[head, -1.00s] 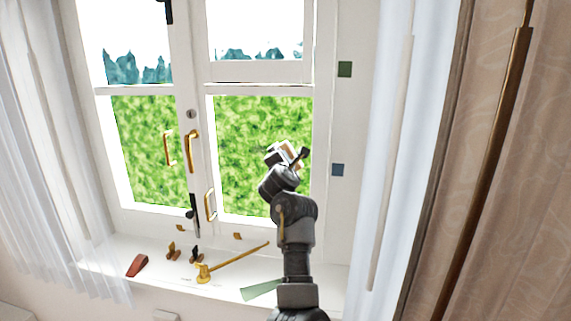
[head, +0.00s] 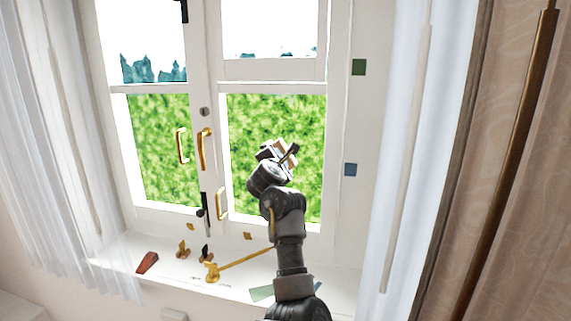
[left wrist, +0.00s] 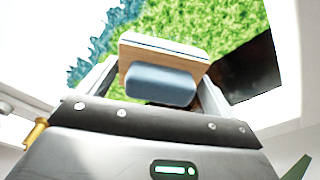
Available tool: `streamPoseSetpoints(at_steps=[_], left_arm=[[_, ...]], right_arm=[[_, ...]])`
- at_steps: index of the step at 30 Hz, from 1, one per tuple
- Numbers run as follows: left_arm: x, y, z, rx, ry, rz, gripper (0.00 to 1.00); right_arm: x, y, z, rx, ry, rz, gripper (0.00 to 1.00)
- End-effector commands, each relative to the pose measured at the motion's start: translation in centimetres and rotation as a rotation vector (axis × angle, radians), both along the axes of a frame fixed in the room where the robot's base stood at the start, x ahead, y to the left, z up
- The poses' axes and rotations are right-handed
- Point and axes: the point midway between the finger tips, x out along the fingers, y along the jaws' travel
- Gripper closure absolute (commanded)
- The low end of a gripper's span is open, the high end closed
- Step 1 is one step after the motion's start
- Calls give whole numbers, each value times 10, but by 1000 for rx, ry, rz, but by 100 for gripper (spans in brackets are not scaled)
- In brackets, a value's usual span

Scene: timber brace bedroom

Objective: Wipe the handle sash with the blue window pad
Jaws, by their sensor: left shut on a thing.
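My left gripper (head: 284,151) is shut on a pad in front of the right-hand pane. In the left wrist view the pad (left wrist: 165,48) has a tan board with a pale, blue-edged layer and a grey-blue grip block (left wrist: 160,85) between the fingers (left wrist: 160,82). Whether the pad touches the glass cannot be told. The right-hand sash (head: 275,88) has white rails and a gold handle (head: 205,150) by its left stile; another gold handle (head: 183,146) is on the left sash. My right gripper is not in view.
The sill (head: 330,285) bears a red wedge (head: 148,262), brass stays (head: 211,271) and a green piece (head: 261,293) beside my arm. A blue square (head: 350,169) and a green square (head: 359,67) are on the right frame. Curtains hang on both sides.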

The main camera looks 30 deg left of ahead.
Motion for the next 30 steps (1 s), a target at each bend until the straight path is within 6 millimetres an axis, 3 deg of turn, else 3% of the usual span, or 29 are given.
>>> streamPoseSetpoints(at_steps=[13, 22, 30], left_arm=[[-5, 16, -1, 1, -1, 2, 35], [-15, 39, -2, 1, -1, 2, 35], [-17, 43, 0, 0, -1, 1, 35]], right_arm=[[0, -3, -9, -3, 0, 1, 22], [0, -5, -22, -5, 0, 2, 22], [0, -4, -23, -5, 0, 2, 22]])
